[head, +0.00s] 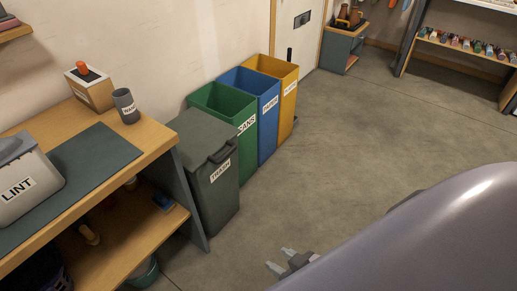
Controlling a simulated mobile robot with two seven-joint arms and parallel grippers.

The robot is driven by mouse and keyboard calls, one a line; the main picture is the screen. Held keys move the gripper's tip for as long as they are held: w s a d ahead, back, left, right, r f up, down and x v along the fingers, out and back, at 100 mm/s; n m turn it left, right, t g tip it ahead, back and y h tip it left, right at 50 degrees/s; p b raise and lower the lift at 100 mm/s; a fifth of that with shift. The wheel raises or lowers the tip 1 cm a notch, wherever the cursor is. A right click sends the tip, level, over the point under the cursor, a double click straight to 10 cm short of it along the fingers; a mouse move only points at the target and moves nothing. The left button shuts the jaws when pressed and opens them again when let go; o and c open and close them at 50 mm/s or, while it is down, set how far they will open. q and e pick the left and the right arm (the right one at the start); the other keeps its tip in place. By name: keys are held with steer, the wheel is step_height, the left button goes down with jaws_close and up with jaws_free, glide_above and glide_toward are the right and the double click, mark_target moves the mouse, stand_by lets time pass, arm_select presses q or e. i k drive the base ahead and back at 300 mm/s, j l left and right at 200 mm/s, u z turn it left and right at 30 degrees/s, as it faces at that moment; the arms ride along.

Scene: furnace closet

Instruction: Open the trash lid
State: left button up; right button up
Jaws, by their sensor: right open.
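The trash bin (212,191) is dark grey-green with a white TRASH label. It stands on the floor against the wall, beside the end of the workbench. Its lid (203,137) lies flat and closed on top, with a dark handle (222,153) at its front edge. My right gripper (279,259) shows at the bottom centre, low over the floor. It is open and empty, to the right of the bin and nearer to me, apart from it. My left gripper is not in view.
Open green (241,109), blue (268,112) and yellow (289,97) bins stand behind the trash bin along the wall. The wooden workbench (151,142) at left bears a LINT box (23,185). Free floor (345,143) lies right of the bins.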

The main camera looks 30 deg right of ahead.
mark_target(201, 135)
steer(key=z, duration=0.6)
steer(key=i+l+z, duration=0.2)
steer(key=i+z, duration=0.2)
steer(key=i+l+z, duration=0.1)
steer(key=i+z, duration=0.15)
steer(key=z, duration=0.2)
